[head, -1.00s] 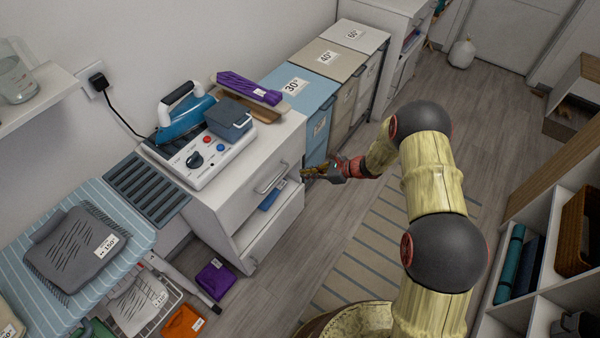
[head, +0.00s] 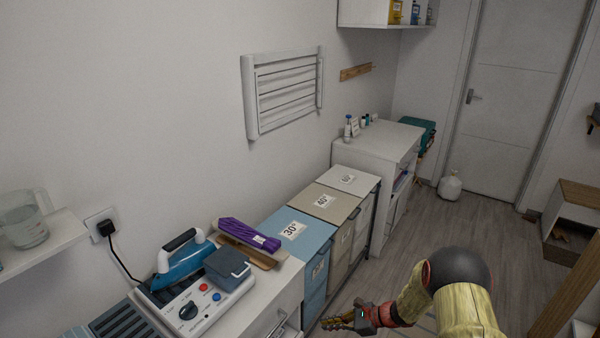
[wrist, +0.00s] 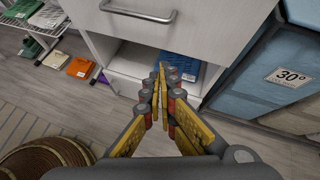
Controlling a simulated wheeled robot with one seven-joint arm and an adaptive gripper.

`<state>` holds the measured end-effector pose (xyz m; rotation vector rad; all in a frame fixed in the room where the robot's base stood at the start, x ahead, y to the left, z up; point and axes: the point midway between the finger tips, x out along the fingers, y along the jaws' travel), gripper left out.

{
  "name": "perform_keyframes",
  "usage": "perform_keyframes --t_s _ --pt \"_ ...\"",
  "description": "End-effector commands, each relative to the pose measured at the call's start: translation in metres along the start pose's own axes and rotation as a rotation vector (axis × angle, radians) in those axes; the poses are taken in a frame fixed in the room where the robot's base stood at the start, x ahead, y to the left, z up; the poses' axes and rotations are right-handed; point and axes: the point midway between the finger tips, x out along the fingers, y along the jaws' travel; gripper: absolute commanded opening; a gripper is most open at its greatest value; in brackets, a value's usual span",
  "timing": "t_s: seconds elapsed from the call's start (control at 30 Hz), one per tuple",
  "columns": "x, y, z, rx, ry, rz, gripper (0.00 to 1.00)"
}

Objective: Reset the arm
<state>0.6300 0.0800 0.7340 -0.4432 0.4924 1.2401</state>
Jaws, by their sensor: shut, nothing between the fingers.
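My arm (head: 457,290) rises at the lower right of the head view, with yellowish links and a dark joint. My gripper (head: 337,322) shows small at the bottom of that view, in front of the labelled bins. In the wrist view my gripper (wrist: 162,85) is shut and empty, its yellow fingers together. Beyond the fingertips is a white cabinet (wrist: 190,32) with an open lower compartment. A blue item (wrist: 183,66) lies in that compartment, partly hidden by the fingers.
A cabinet top carries a blue iron (head: 181,263) and a purple bundle (head: 248,234). Bins marked 30 (head: 299,238), 40 (head: 325,203) and 60 stand along the wall. A wooden-edged shelf (head: 571,285) is at the right.

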Motion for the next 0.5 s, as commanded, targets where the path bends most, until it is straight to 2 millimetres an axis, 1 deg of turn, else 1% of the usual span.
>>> perform_keyframes --t_s 0.03,0.13,0.2,0.27,0.33,0.47,0.5 --pt "0.002 0.014 -0.006 -0.024 0.013 0.033 0.0" --pt "0.001 0.047 -0.017 -0.086 0.042 0.113 0.0" --pt "-0.006 0.07 -0.019 -0.153 0.064 0.178 0.0" --pt "-0.018 0.086 -0.016 -0.223 0.083 0.229 0.0" --pt "-0.034 0.102 -0.007 -0.314 0.105 0.285 0.0" --pt "-0.066 0.125 0.012 -0.481 0.147 0.374 0.0" --pt "-0.076 0.131 0.019 -0.533 0.162 0.399 0.0"
